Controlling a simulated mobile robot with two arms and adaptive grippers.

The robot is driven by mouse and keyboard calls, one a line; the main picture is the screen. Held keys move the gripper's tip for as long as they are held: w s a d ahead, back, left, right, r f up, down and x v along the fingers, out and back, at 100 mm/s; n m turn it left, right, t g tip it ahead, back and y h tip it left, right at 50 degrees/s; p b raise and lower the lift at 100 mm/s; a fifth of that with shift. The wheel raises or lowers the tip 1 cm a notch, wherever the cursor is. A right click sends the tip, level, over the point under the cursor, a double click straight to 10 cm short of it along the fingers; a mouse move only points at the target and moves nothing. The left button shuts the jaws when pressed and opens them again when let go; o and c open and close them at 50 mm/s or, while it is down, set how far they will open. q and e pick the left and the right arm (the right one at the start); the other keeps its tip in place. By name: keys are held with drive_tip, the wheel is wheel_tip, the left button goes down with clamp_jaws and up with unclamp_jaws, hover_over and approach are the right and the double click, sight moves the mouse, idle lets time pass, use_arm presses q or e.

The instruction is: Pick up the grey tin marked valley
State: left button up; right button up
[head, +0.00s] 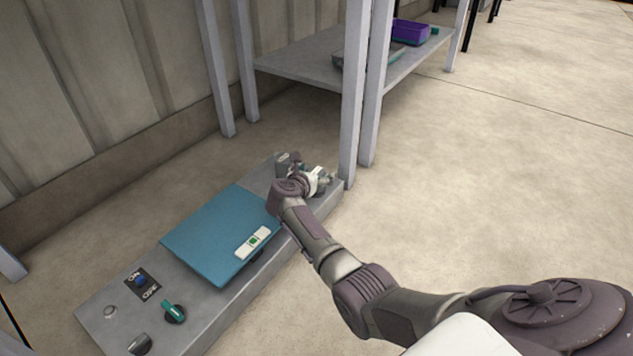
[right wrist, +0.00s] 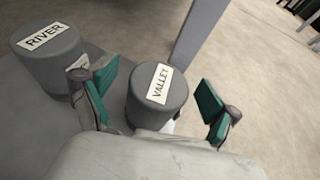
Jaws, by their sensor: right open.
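The grey tin marked valley (right wrist: 157,97) stands upright in the right wrist view, its white label facing up. My right gripper (right wrist: 158,92) is open, with one green-padded finger on each side of the tin. The left finger is close to the tin and a wider gap shows on the right; I cannot tell if either touches. In the head view my right gripper (head: 316,181) is at the far end of the low grey bench (head: 98,309), and the valley tin is mostly hidden there. My left gripper is not in view.
A similar grey tin marked river (right wrist: 48,50) stands just left of the gripper. A blue board (head: 212,232) and knobs, including a green one (head: 174,313), are on the bench. A shelf post (head: 353,120) rises close beyond the gripper. Open floor lies to the right.

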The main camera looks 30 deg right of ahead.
drive_tip(key=c, duration=1.4)
